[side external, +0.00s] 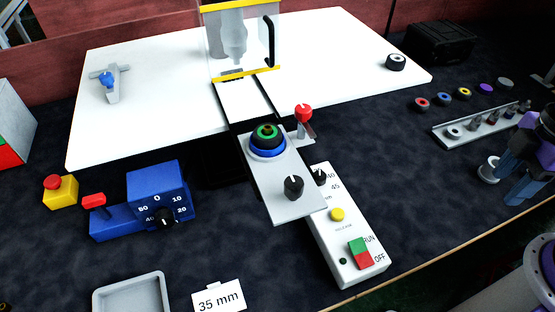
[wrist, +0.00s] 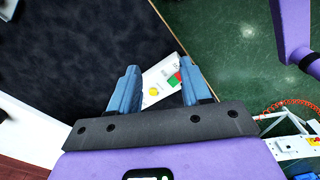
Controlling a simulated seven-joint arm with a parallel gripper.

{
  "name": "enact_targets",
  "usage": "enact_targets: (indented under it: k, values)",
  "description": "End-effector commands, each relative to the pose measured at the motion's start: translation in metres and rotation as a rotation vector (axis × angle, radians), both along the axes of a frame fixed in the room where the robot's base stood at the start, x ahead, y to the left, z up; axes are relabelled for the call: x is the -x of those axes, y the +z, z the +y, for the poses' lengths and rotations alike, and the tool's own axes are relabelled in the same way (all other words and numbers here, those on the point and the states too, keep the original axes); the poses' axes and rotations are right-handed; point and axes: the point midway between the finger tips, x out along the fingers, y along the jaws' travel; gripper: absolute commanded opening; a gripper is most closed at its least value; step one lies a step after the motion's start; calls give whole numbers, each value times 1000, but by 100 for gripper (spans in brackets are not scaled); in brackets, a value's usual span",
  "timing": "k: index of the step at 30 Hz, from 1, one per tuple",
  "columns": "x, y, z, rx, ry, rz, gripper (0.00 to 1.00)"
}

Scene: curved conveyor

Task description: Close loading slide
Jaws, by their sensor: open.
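The loading slide is a grey metal plate (side external: 288,185) pulled out toward the front from the machine's guarded opening (side external: 240,45). It has a black knob (side external: 293,186) near its front end. A stack of blue, green and black rings (side external: 267,138) sits on the plate near its back. My gripper (side external: 502,188) is at the right edge of the side view, well to the right of the slide and apart from it. In the wrist view my gripper (wrist: 160,88) is open with nothing between its fingers. The slide is not clearly visible there.
A white control box (side external: 345,235) with a green and red switch lies beside the slide's front. A red-knobbed lever (side external: 304,118) stands right of the slide. A blue dial box (side external: 158,198) is left.

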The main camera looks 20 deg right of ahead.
Motion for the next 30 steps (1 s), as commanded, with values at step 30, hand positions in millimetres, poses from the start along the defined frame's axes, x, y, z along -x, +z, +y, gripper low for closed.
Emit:
enact_targets:
  k: [30]
  values:
    - [-170, 23, 308, -222, 156, -577, 0]
